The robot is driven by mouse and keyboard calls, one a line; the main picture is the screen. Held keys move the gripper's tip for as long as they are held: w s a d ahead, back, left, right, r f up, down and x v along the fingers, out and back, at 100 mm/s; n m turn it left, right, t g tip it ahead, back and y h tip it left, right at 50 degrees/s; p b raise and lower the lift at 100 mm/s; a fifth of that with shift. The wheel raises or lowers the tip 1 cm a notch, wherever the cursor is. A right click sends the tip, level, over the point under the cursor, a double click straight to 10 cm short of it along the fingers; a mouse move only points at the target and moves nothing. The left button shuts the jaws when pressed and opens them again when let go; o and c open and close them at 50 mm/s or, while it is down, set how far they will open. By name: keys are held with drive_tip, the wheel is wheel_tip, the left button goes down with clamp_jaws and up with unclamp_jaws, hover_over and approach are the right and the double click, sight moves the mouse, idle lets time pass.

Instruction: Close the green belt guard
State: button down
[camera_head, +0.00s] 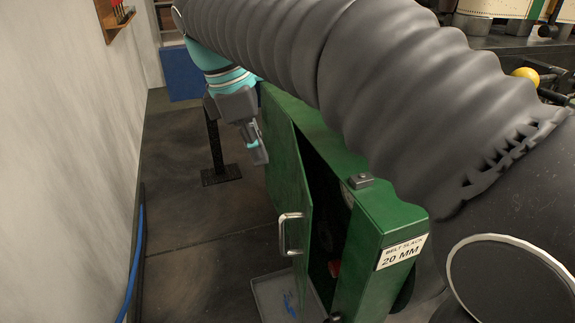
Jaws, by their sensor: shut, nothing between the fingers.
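The green belt guard (394,218) is a tall green housing with a label reading "BELT SLACK 20 MM". Its green door (280,165) stands partly open, with a dark gap between the door's near edge and the housing. A metal handle (291,234) sits near that free edge. My gripper (262,158) is shut and empty, on the outer side of the door near its far end, well away from the handle. I cannot tell whether it touches the door. My arm's dark ribbed sleeve hides much of the housing's top and what lies behind it.
A grey tray (272,297) with blue marks lies on the floor below the door. A blue hose (131,262) runs along the left wall (70,150). The floor between wall and door is mostly clear. A yellow ball-shaped knob (526,75) shows at upper right.

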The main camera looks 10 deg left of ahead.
drive_tip(key=w+d+f+b, duration=0.1)
drive_tip(key=d+f+b, duration=0.1)
drive_tip(key=d+f, duration=0.4)
drive_tip(key=shift+w+f, duration=0.4)
drive_tip(key=shift+f, duration=1.3)
drive_tip(key=shift+d, duration=0.1)
